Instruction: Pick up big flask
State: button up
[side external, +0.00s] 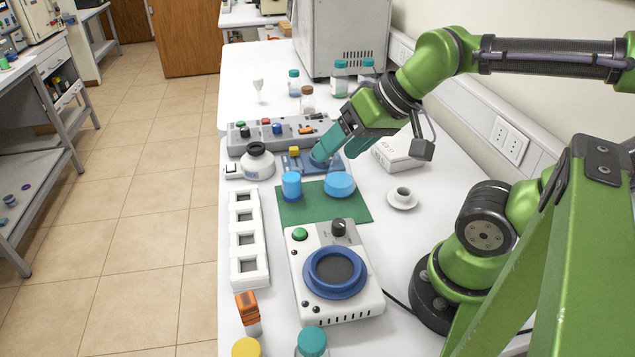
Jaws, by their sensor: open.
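My gripper (322,157) reaches down from the upper right, with teal fingers low over a blue plate (294,168). The fingers are open, and I see nothing held between them. On the green mat (318,213) just in front of the gripper stand two blue vessels, a narrow taller one (291,187) on the left and a wider one (339,185) on the right. A white bottle with a black cap (257,163) stands left of the blue plate. I cannot tell for certain which vessel is the big flask. The fingertips are partly hidden.
A white device with a blue ring (336,272) stands in front of the mat. A white rack (247,240) runs along the left table edge. A cup on a saucer (402,199) is to the right. A grey control panel (268,135) and several capped bottles stand behind.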

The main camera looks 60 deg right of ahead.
jog(key=w+d+m+g+h, duration=0.2)
jog(key=w+d, duration=0.2)
jog(key=d, duration=0.5)
notch_tip(320, 180, up, 2)
jog(key=n+g, duration=0.2)
jog(key=n, duration=0.4)
send_over(340, 167)
jog(key=s+d, duration=0.2)
jog(key=s, duration=0.2)
jog(key=shift+n, duration=0.3)
jog(key=x, duration=1.6)
jog(key=shift+w+f, duration=0.1)
jog(key=shift+w, duration=0.2)
jog(key=shift+c, duration=0.2)
grip_shut()
